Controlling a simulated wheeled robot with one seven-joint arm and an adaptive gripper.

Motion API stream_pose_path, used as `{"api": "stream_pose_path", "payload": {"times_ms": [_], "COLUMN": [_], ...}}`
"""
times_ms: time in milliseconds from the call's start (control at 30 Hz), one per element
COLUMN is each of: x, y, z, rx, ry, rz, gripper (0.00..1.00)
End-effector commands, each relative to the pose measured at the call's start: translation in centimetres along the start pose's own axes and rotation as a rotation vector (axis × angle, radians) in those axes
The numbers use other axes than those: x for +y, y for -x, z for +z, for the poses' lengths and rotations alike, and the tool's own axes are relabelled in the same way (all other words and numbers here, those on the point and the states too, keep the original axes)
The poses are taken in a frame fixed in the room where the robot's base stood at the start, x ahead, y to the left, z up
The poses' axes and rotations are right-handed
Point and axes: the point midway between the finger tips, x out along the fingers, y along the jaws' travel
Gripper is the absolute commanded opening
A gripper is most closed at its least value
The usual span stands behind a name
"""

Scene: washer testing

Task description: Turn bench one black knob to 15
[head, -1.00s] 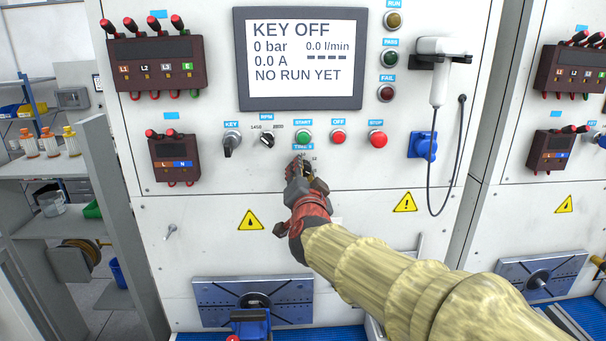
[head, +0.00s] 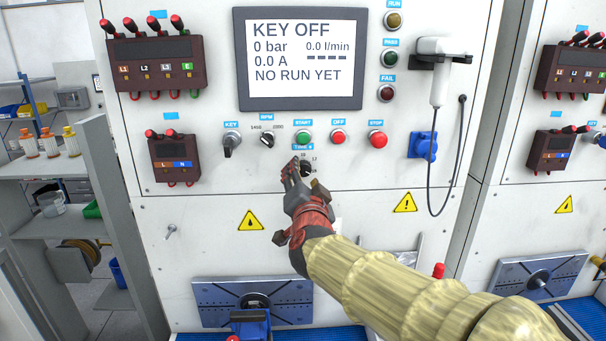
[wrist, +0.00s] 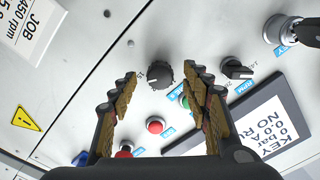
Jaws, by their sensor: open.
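The black knob (head: 305,170) under the TIME label sits below the green START button on the bench panel. In the head view it is partly hidden by my gripper (head: 294,171). My gripper (wrist: 160,84) is open and empty there, with one finger on each side of the knob in the picture. I see no contact. The knob's exact pointer setting is too small to read.
Close by are the RPM knob (head: 267,140), KEY switch (head: 231,142), green START button (head: 304,145), red OFF button (head: 338,136) and red STOP button (head: 377,139). The screen (head: 301,58) reads KEY OFF. A corded handset (head: 439,80) hangs at the right.

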Motion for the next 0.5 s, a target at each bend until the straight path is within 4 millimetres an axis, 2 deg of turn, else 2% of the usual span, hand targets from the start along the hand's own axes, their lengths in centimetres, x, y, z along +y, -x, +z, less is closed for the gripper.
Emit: {"api": "stream_pose_path", "payload": {"times_ms": [100, 300, 500], "x": [-0.1, -0.1, 0.0], "y": [2.7, 6.5, 8.8], "z": [0.0, 0.0, 0.1], "rx": [-0.001, -0.001, -0.001], "ry": [-0.001, 0.000, 0.000], "rz": [-0.003, -0.002, -0.001], "gripper": [0.48, 0.48, 0.48]}}
